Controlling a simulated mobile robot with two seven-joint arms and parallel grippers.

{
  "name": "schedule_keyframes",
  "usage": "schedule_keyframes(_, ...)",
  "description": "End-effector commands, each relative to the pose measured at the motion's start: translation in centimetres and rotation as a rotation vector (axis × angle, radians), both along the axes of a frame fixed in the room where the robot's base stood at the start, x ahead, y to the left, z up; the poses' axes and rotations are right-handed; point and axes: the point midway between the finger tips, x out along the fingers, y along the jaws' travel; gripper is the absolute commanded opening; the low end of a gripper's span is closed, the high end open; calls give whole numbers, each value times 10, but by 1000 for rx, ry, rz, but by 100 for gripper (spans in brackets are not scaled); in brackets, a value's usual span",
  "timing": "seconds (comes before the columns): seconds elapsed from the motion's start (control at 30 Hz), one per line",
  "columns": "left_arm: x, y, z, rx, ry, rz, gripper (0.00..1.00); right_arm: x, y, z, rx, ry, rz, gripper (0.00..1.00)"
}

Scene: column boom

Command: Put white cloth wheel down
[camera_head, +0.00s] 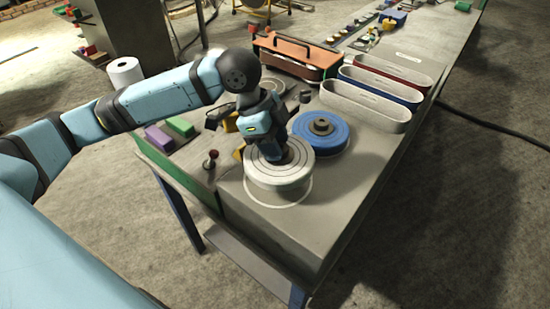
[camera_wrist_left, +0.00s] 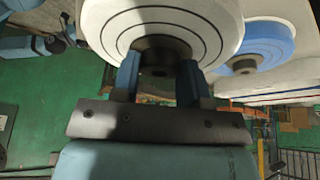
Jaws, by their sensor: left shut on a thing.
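The white cloth wheel (camera_head: 277,178) is a thick round disc with dark rings on its face. My left gripper (camera_head: 272,152) is shut on its dark hub from above. In the left wrist view the wheel (camera_wrist_left: 208,18) fills the top, and the fingers (camera_wrist_left: 157,75) clasp the hub on both sides. The wheel is over a white ring (camera_head: 284,204) marked on the bench top. I cannot tell whether it touches the bench. My right gripper is not in view.
A blue wheel (camera_head: 335,135) lies just behind and right of the white one. Oval belts (camera_head: 362,103) and an orange-topped carrier (camera_head: 298,50) stand farther back. Green (camera_head: 181,126) and purple (camera_head: 158,138) blocks lie at left. The bench's front right (camera_head: 330,215) is clear.

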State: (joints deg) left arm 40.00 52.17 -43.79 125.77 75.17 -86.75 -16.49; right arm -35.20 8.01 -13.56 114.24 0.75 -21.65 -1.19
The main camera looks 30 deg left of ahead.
Motion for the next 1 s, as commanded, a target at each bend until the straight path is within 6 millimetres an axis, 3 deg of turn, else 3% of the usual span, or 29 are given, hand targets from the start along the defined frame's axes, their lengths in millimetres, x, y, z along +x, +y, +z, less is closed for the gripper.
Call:
schedule_keyframes(0.17, 0, 0, -12, -1, 0, 1, 10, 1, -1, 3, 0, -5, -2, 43)
schedule_keyframes(0.43, 0, 0, -48, 0, 2, 1, 10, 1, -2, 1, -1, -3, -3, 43)
schedule_keyframes(0.8, 0, 0, -52, -1, 0, 1, 10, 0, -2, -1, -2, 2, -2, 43)
schedule_keyframes(0.83, 0, 0, -53, 0, 0, 1, 48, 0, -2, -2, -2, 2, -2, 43)
schedule_keyframes(0.9, 0, 0, -53, 0, -1, 0, 64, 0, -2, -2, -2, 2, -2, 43)
schedule_keyframes(1.0, 0, 0, -52, 0, 0, 0, 66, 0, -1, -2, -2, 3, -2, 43)
